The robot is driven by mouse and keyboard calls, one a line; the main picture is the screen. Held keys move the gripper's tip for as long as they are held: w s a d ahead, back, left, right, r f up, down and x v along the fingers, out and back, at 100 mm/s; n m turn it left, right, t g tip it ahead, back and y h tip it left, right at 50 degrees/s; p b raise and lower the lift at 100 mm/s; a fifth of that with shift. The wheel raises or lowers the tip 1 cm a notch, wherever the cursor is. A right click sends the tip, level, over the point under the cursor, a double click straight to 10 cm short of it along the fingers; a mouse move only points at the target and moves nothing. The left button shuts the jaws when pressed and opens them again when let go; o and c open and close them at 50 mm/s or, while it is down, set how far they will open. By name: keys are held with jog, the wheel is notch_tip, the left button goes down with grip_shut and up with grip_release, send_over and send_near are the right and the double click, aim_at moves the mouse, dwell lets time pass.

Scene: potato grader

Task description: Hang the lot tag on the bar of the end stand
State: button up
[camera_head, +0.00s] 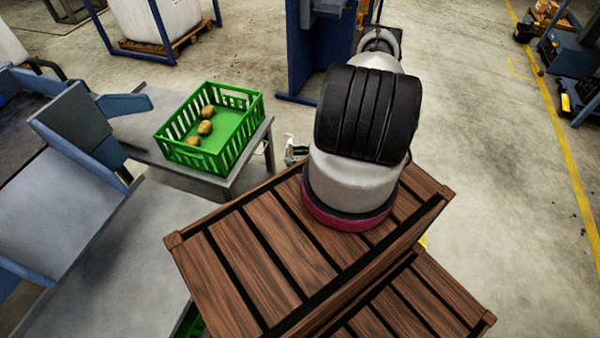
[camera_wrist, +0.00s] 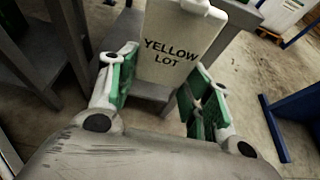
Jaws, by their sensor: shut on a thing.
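The lot tag (camera_wrist: 172,48) is a pale plate with the words "YELLOW LOT" in dark letters, in the wrist view at top centre. My gripper (camera_wrist: 162,78) has green-padded fingers on both sides of it and is shut on the tag. The tag's top edge runs up to the frame's upper border, where a small white knob shows. In the head view my arm hides the tag and most of my gripper; a small white and green part (camera_head: 292,150) shows left of the arm. I cannot make out the end stand's bar with certainty in either view.
A green crate (camera_head: 243,103) holding several potatoes stands on a grey table (camera_head: 228,183) at left. Blue machine panels (camera_head: 72,125) lie farther left. A blue frame (camera_head: 300,75) stands behind my arm. Slatted wooden crates (camera_head: 262,262) fill the front. Open floor lies right.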

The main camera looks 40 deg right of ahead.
jog(key=s+f, duration=0.4)
jog(key=f, duration=0.2)
jog(key=w+a, duration=0.7)
jog(key=w, duration=0.3)
jog(key=shift+w+a+f, duration=0.25)
jog(key=shift+f, duration=0.2)
dwell(0.4)
jog(key=o, duration=1)
jog(key=shift+o, duration=0.2)
